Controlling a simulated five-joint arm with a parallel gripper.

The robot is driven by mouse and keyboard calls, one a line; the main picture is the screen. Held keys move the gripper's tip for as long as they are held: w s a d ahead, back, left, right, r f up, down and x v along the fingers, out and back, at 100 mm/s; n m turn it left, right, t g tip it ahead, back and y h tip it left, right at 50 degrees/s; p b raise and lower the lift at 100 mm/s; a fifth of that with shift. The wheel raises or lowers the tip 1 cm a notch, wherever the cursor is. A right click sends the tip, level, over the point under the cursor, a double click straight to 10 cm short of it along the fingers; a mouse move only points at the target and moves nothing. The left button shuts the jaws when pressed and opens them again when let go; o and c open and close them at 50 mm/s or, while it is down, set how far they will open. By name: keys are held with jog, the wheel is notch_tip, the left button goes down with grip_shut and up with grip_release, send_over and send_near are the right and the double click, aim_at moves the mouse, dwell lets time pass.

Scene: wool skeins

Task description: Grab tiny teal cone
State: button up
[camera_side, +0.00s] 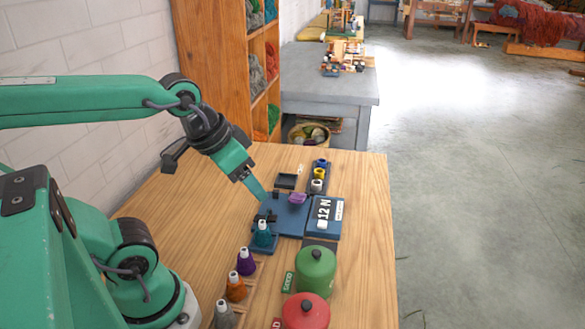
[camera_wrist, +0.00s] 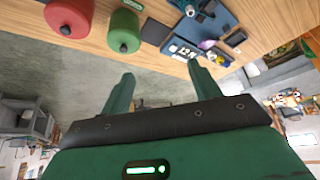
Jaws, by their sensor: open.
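A small teal cone (camera_side: 263,234) with a white tip stands upright at the far end of a row of cones, by the near left corner of a blue tester (camera_side: 285,219) with a white display reading "12 N". A purple piece (camera_side: 298,198) lies on the tester; it also shows in the wrist view (camera_wrist: 207,44). My gripper (camera_side: 262,194) is in the air above the left side of the tester, beyond the teal cone in the side view. In the wrist view its two fingers (camera_wrist: 160,69) are spread, with nothing between them. I cannot clearly make out the teal cone there.
Purple (camera_side: 246,263), orange (camera_side: 235,288) and grey (camera_side: 224,315) cones stand nearer in the row. Green (camera_side: 315,268) and red (camera_side: 305,311) lidded pots stand to the right. Small spools (camera_side: 318,178) sit beyond the tester. The table's right strip is clear.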

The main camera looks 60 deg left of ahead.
jog(key=w+a+f+n+g, duration=0.1)
jog(key=w+a+f+g, duration=0.2)
jog(key=w+f, duration=0.25)
jog(key=n+g, duration=0.2)
send_over(262, 222)
jog(key=f, duration=0.7)
jog(key=shift+d+f, duration=0.35)
jog(key=shift+f, duration=0.05)
jog(key=shift+w+a+f, duration=0.1)
jog(key=shift+a+f, duration=0.2)
jog(key=shift+f, duration=0.4)
jog(key=shift+f, duration=1.3)
jog(key=shift+f, duration=0.1)
jog(key=shift+f, duration=2.5)
jog(key=c, duration=1.1)
